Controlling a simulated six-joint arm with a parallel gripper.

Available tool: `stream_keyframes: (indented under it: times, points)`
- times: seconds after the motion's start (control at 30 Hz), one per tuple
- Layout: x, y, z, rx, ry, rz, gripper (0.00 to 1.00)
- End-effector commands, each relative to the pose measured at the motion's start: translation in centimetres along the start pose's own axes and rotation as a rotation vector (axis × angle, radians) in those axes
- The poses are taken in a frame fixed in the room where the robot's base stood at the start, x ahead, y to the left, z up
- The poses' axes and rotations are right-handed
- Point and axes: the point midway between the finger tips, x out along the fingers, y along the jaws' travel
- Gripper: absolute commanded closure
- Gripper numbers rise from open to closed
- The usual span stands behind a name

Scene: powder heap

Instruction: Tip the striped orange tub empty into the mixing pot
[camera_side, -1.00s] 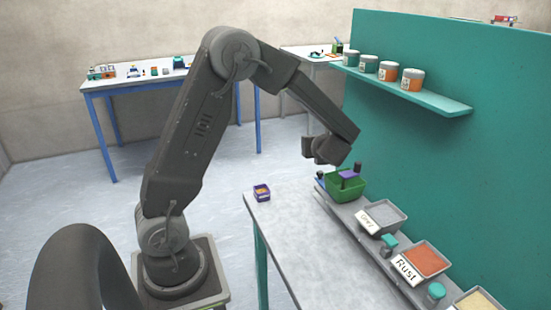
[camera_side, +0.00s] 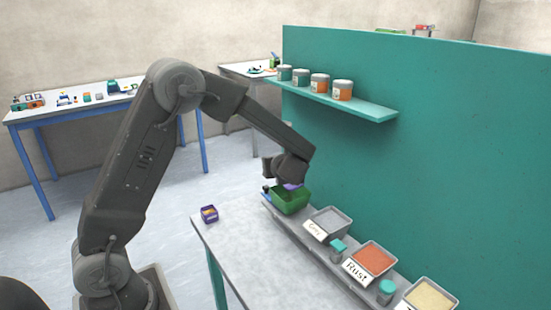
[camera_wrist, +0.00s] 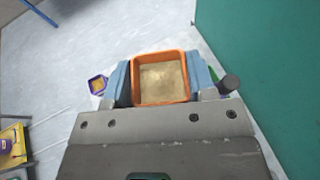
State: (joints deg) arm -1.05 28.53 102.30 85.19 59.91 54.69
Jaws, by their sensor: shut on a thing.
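My gripper (camera_wrist: 165,82) is shut on an orange tub (camera_wrist: 137,98) in the wrist view. Its square opening faces the camera and tan powder (camera_wrist: 163,80) lies inside; no stripes show. In the side view my gripper (camera_side: 287,182) is just above a green open bin (camera_side: 290,203), and I cannot make out the orange tub there. The green bin may be the mixing pot; a sliver of green (camera_wrist: 214,75) shows beside the right finger in the wrist view. A purple piece (camera_side: 293,186) shows under the gripper; I cannot tell what it belongs to.
A small purple tub (camera_side: 209,213) stands on the table (camera_side: 235,245). Trays of grey (camera_side: 330,222), rust (camera_side: 371,260) and pale powder (camera_side: 431,298) line the ledge. A teal wall (camera_side: 400,160) with a shelf of jars (camera_side: 345,101) rises behind.

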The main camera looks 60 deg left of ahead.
Motion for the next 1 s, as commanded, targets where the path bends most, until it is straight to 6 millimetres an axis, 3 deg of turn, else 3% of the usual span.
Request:
stream_keyframes:
  times: [0.4, 0.67, 1.0]
  points:
    - [0.08, 0.00, -0.18, 0.006, 0.000, 0.000, 0.74]
    - [0.05, 0.02, 0.21, 0.195, 0.000, 0.000, 0.74]
    - [0.07, 0.01, 0.27, 0.250, -0.001, 0.000, 0.74]
